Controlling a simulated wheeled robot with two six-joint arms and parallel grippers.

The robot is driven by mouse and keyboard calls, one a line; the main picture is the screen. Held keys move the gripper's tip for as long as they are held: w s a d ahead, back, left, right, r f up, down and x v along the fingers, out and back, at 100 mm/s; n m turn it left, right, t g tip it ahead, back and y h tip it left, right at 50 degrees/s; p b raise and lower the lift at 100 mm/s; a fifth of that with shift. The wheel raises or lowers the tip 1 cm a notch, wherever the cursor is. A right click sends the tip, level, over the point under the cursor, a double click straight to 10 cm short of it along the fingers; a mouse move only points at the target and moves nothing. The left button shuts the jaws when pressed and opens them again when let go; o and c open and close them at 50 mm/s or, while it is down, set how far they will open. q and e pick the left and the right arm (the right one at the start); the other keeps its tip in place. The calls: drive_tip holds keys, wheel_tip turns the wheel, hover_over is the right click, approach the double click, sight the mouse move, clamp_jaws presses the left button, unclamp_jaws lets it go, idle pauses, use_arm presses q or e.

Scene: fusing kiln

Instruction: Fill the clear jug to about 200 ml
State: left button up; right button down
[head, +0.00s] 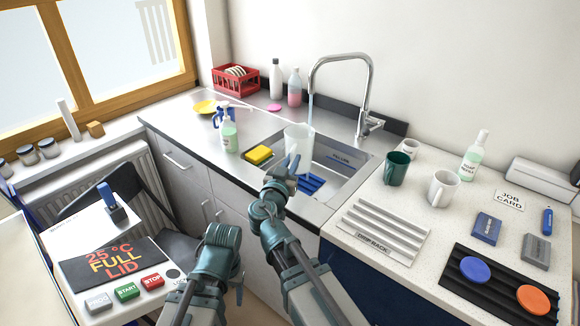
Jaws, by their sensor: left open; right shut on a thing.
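The clear jug (298,138) is upright over the sink (345,158), under the tap (341,57). A thin pale-blue stream runs from the spout down to the jug's mouth. My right gripper (292,163) is shut on the jug at its lower near side. The water level and any marks on the jug are too small to read. My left gripper (239,284) is open and empty, low in front of the cabinets, well away from the jug.
A yellow sponge (258,154) and a soap bottle (229,134) stand left of the sink. A green mug (396,168), a white mug (443,188) and a drip rack (378,232) are on the right counter. A panel with buttons (127,291) is at lower left.

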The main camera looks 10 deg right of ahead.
sight(297, 149)
drive_tip(key=shift+x, duration=3.05)
drive_tip(key=shift+w, duration=0.15)
drive_tip(key=x, duration=0.9)
drive_tip(key=shift+w, duration=0.45)
drive_tip(key=shift+a, duration=0.1)
idle(3.4)
